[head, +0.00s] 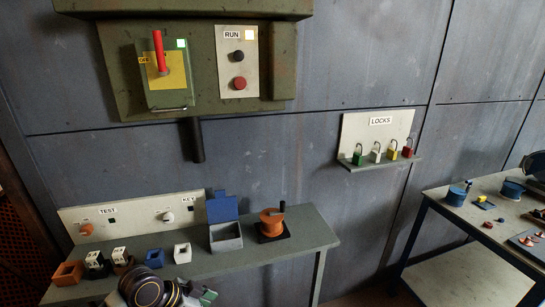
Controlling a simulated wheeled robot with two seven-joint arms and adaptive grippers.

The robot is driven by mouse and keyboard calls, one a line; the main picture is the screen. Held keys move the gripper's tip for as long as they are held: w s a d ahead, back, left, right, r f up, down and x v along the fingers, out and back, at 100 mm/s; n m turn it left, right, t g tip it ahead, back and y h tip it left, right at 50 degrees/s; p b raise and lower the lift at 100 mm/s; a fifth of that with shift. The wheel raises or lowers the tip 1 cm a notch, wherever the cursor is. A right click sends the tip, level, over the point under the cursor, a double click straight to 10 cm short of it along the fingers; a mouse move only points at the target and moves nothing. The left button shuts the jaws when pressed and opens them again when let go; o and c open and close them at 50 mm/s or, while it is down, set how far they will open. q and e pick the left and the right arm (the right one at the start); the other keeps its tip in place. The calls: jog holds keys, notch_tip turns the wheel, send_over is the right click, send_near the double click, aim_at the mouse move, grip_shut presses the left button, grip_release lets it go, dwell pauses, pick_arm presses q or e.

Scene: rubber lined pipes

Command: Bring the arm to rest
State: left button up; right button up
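Part of my own arm (150,291), a dark rounded joint with yellow rings and pale links, shows at the bottom edge on the left, in front of the bench. I take it to be my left arm. Small dark and greenish parts at its right end (203,295) may belong to its gripper. The fingertips cannot be made out, so I cannot tell whether it is open or shut, or whether it holds anything. My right arm and gripper are not in view.
The bench (290,238) holds several small blocks, a blue-lidded grey box (226,238) and an orange reel (271,222). Above hangs a green panel with a red lever (159,50). A lock shelf (380,163) and a second table (460,215) stand right.

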pick_arm(q)
jog(key=s+a+f+n+y, duration=0.3)
jog(key=s+n, duration=0.2)
jog(key=s, duration=0.1)
jog(key=s+a+f+n+y, duration=0.3)
jog(key=s+n, duration=0.1)
jog(key=s, duration=0.2)
notch_tip(320, 180, down, 34)
jog(key=s+g, duration=0.1)
jog(key=s, duration=0.1)
jog(key=s+a+f, duration=0.3)
jog(key=s+f, duration=0.6)
jog(key=s, duration=0.1)
jog(key=s+a+f+g, duration=0.1)
jog(key=s+a+f, duration=0.2)
jog(key=s+f, duration=0.6)
jog(key=shift+s+f, duration=0.3)
jog(key=shift+s, duration=1)
